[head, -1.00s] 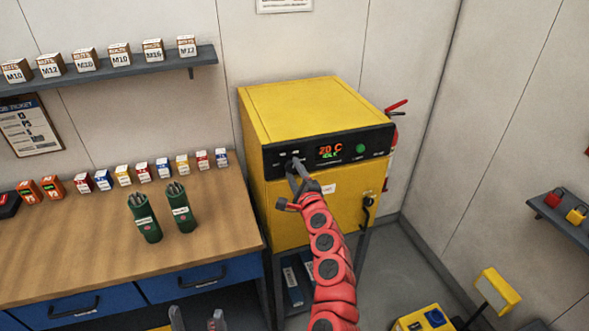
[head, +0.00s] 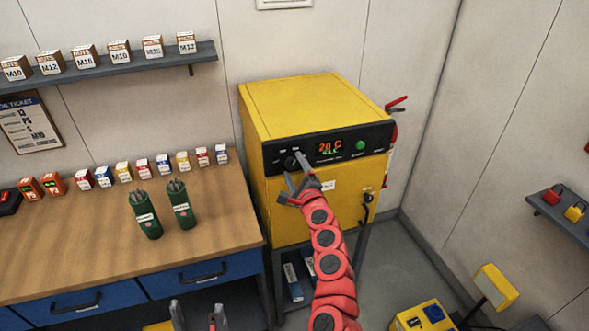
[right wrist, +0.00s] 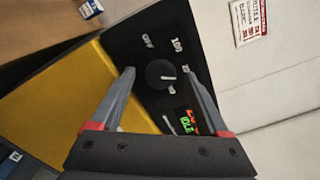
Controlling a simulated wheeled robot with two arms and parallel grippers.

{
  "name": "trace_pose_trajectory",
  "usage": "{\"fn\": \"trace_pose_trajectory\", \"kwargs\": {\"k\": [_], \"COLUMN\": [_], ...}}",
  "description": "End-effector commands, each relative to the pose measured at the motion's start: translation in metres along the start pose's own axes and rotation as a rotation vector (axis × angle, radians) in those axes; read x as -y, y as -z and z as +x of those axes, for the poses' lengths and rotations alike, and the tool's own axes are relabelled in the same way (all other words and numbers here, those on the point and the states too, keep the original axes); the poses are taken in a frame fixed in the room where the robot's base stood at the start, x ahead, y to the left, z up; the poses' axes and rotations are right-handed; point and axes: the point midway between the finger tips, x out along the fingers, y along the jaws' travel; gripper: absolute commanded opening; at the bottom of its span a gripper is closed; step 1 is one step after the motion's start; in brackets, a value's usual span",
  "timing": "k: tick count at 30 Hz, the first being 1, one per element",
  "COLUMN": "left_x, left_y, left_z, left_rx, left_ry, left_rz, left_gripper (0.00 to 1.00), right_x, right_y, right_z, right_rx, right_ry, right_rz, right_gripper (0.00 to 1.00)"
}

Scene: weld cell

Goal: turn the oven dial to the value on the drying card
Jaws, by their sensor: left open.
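The yellow oven (head: 310,95) stands beyond the bench. Its black front panel carries a round black dial (head: 291,162) and a display (head: 330,147) that reads about 20 C, idle. My right gripper (head: 296,170) is open in front of the dial. In the right wrist view the dial (right wrist: 160,75) lies between the spread fingertips of this gripper (right wrist: 158,72), with gaps on both sides. Scale marks OFF and 100 show around it; others are hard to read. My left gripper (head: 198,314) is open and empty at the bottom edge. I cannot identify the drying card for certain.
A printed sheet (right wrist: 248,20) hangs on the wall, too small to read. The wooden bench (head: 90,245) left of the oven holds green rod canisters (head: 181,205) and several small boxes. A yellow unit (head: 423,318) stands on the floor at right.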

Motion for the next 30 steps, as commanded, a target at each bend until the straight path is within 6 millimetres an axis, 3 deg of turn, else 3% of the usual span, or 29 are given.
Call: {"fn": "trace_pose_trajectory", "kwargs": {"k": [14,30], "left_x": [0.0,-0.001], "left_y": [-0.001,-0.003], "left_z": [-0.003,-0.02], "left_rx": [0.0,0.0], "left_ry": [0.0,0.0], "left_rz": [0.0,0.0], "left_gripper": [0.75,0.75], "right_x": [0.0,-0.001], "right_y": [-0.004,0.0], "right_z": [-0.009,-0.078], "right_rx": [0.006,0.0], "right_ry": [0.003,0.003], "right_rz": [0.002,0.003], "right_gripper": [0.79,0.79]}}
